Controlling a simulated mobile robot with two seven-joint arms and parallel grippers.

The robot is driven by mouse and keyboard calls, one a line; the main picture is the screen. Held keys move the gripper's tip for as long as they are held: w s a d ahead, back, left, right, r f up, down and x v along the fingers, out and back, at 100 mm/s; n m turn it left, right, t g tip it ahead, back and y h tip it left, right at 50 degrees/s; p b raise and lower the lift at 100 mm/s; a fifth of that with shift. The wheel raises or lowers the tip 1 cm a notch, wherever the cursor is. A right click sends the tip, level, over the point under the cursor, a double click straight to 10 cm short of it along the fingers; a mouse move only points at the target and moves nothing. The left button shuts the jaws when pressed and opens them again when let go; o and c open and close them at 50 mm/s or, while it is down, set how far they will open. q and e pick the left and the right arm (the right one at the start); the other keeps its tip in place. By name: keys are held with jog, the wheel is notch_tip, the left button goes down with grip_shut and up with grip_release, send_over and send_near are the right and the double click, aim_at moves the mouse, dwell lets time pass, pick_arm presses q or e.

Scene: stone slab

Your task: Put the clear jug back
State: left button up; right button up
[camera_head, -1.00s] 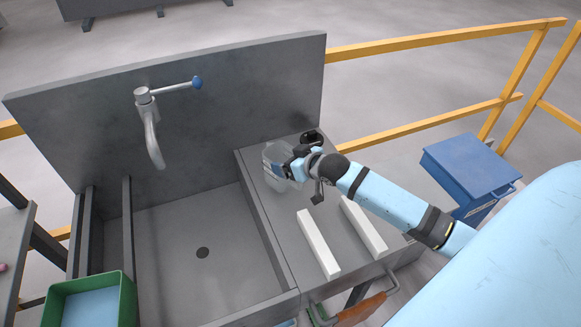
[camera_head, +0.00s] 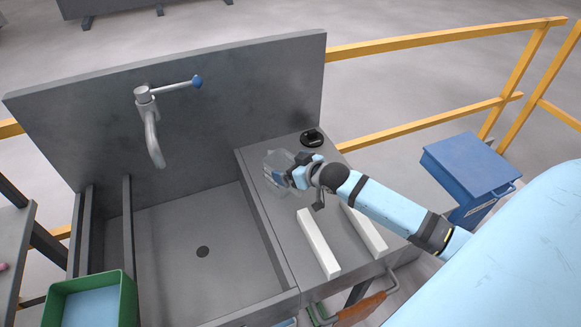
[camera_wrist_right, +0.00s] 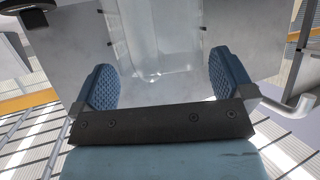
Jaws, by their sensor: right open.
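The clear jug (camera_head: 273,162) is at the back part of the stone ledge right of the sink basin, partly hidden behind my right gripper (camera_head: 285,178). I cannot tell from the head view whether its base rests fully on the ledge. In the right wrist view the jug (camera_wrist_right: 155,38) is ahead, between and beyond the two blue ribbed finger pads. My right gripper (camera_wrist_right: 163,84) is open, with a visible gap between each pad and the jug. My left gripper is not in view.
A black round object (camera_head: 313,138) sits at the ledge's back right corner. Two white bars (camera_head: 318,243) lie on the ledge nearer the front. The basin (camera_head: 190,230) is empty under a tap (camera_head: 150,125). A green-rimmed bin (camera_head: 130,290) stands front left; a blue cabinet (camera_head: 470,165) stands right.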

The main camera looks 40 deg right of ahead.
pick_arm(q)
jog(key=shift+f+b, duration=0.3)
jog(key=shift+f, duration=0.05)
pick_arm(e)
jog(key=v, duration=1.1)
jog(key=shift+s, duration=0.2)
